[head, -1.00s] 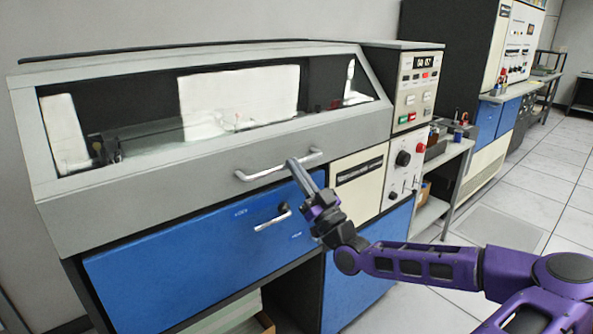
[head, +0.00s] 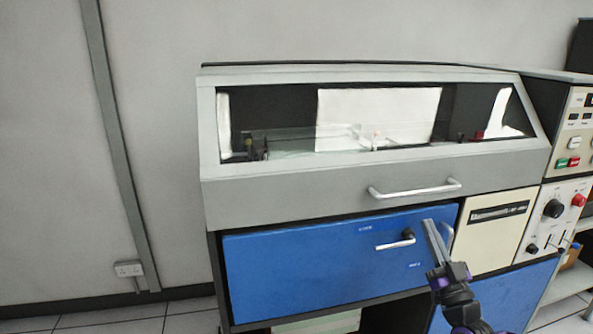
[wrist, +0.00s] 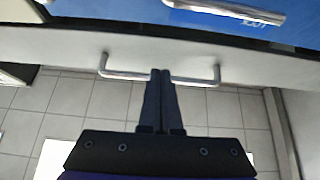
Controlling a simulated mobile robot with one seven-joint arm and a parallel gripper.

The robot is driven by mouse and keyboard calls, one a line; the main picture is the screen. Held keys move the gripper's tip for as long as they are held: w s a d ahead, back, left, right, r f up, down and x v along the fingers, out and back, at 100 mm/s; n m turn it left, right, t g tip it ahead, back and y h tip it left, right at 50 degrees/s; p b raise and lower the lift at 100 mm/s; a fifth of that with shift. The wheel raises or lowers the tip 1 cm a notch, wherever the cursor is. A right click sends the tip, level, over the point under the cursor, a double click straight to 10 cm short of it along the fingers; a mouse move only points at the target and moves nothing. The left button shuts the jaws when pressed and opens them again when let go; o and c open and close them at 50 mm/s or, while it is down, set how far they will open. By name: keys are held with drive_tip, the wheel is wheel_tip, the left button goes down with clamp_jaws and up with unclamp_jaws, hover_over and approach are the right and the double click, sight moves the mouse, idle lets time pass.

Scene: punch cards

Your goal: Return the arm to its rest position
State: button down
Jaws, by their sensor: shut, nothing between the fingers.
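My gripper (head: 437,240) is in front of the blue drawer panel (head: 310,262) of the grey machine, just right of that panel's silver handle (head: 395,244). Its fingers are together with nothing between them. The wrist view also shows the shut fingers of my gripper (wrist: 161,76), in line with a silver bar handle (wrist: 130,76) behind them. I cannot tell from that view whether they touch it. My arm shows only in part, running down to the bottom edge of the head view.
The grey machine hood (head: 300,194) has a glass window and a long handle (head: 414,189) above my gripper. A control panel (head: 568,215) with knobs stands at the right. Bare wall (head: 50,130) and tiled floor (head: 110,326) lie to the left.

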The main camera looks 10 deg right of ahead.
drive_tip(key=s+d+r+m+g+h+p, duration=0.1)
drive_tip(key=s+d+r, duration=0.15)
drive_tip(key=r, duration=0.85)
drive_tip(key=s+d+r+g+h+p, duration=0.1)
drive_tip(key=s+r+g+p, duration=0.15)
drive_tip(key=r, duration=0.85)
drive_tip(key=s+a+r+y, duration=0.1)
drive_tip(key=s+a+r, duration=0.2)
drive_tip(key=a+r, duration=0.2)
drive_tip(key=s+a+n+g+y+p, duration=0.1)
drive_tip(key=s+a+g+p, duration=0.15)
drive_tip(key=a+g, duration=0.85)
drive_tip(key=s+a+f+g, duration=0.2)
drive_tip(key=s+a+f, duration=0.2)
drive_tip(key=a+f, duration=0.2)
drive_tip(key=s+a+f+g+p, duration=0.1)
drive_tip(key=s+a+f+g, duration=0.2)
drive_tip(key=a+f, duration=0.4)
drive_tip(key=a, duration=0.4)
drive_tip(key=shift+s+a+f, duration=0.2)
drive_tip(key=shift+s+f, duration=0.1)
drive_tip(key=shift+s, duration=0.1)
drive_tip(key=shift+d, duration=0.1)
